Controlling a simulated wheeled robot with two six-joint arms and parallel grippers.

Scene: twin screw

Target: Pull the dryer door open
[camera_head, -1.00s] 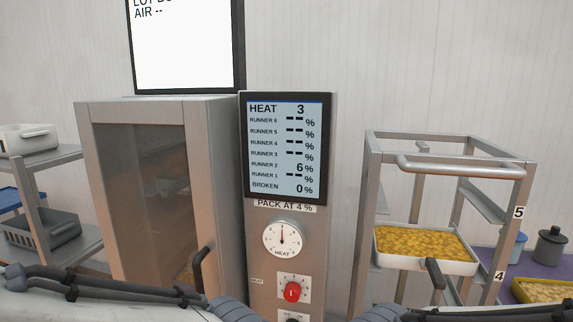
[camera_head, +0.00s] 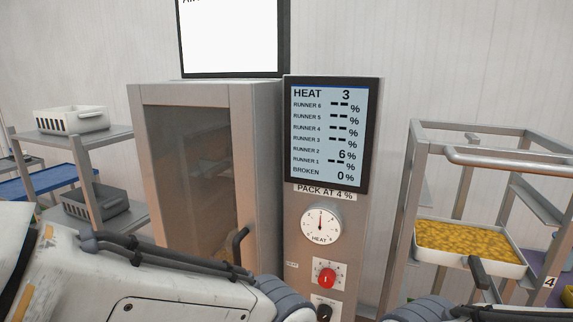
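The dryer (camera_head: 258,150) is a metal cabinet, and its glass-panelled door (camera_head: 190,180) faces me, closed. The door's dark handle (camera_head: 238,243) is on the right side of the door, low in the view. Yellow-brown material shows faintly behind the glass near the handle. My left arm crosses the bottom left, in front of the door's lower part. My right arm shows only a little at the bottom right.
A control panel (camera_head: 327,135) right of the dryer reads heat 3, with a dial and red knob (camera_head: 326,276). A wheeled-looking rack (camera_head: 425,185) at right holds a tray of yellow pieces (camera_head: 470,236). A shelf (camera_head: 100,135) at left holds a white basket (camera_head: 72,120) and a grey one (camera_head: 97,203).

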